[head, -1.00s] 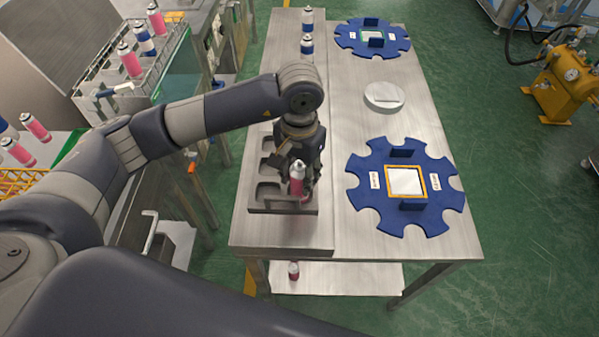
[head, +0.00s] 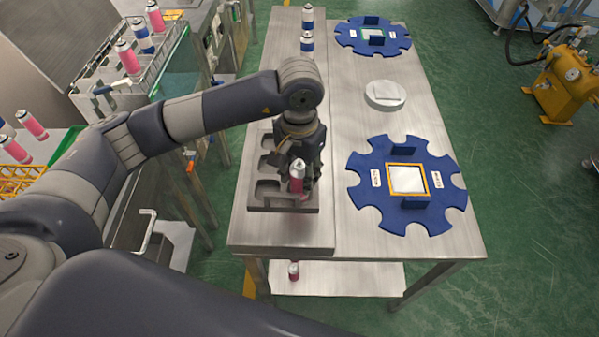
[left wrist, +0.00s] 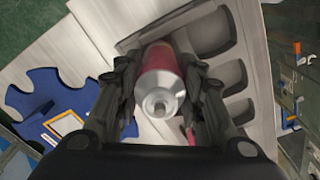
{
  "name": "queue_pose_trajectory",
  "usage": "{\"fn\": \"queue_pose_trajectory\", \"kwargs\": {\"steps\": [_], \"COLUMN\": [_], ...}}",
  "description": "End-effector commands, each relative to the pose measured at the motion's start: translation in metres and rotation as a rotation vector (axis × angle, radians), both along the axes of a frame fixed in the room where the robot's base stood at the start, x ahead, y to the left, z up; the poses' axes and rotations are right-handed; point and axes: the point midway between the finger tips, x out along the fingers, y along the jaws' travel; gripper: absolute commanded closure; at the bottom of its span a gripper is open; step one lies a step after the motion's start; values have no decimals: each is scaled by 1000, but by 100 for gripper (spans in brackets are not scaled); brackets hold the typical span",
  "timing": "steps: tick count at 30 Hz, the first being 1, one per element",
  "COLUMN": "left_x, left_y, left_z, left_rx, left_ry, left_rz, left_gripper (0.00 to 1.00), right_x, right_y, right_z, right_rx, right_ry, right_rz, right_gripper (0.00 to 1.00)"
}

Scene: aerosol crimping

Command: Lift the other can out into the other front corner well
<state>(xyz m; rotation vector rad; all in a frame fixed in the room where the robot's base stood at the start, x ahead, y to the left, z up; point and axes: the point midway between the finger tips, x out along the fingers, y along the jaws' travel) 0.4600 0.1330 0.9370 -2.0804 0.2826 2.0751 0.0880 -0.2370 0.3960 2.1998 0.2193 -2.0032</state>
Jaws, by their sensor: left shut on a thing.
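A pink can (head: 297,180) with a silver top stands upright in my left gripper (head: 298,172), at the front right corner of the grey tray (head: 284,210). In the left wrist view the same can (left wrist: 162,78) sits between the two fingers of my left gripper (left wrist: 160,100), which are shut on it. The can and gripper cover the well at that corner, and I cannot tell whether the can's base touches its floor. The front left well (head: 268,189) is empty. My right gripper is not in view.
A blue notched wheel (head: 375,200) lies right of the tray, with another (head: 345,37) at the far end. Blue-and-white cans (head: 307,42) stand at the back left of the table. A white disc (head: 385,94) lies between the wheels. A pink can (head: 293,271) is on the lower shelf.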

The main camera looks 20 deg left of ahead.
Motion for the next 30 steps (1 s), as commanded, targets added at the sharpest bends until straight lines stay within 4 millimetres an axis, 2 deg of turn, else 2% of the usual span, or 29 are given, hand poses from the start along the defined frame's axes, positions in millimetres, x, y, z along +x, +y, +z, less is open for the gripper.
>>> {"fn": "queue_pose_trajectory", "kwargs": {"steps": [5,6,9,21,26,30], "left_x": [-1,-2,-1,0,1,1], "left_y": [0,0,0,0,0,0], "left_z": [-2,-3,-3,3,27,58], "left_rx": [1,2,1,0,0,0], "left_ry": [5,6,5,1,-2,-3], "left_rz": [0,-1,-1,0,-1,-1], "left_gripper": [87,60,41,41,41,41], "right_x": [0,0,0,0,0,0], "right_y": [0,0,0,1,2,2], "right_z": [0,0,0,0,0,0], "right_rx": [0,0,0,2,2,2], "right_ry": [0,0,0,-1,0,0], "right_rz": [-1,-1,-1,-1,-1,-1], "right_gripper": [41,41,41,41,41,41]}}
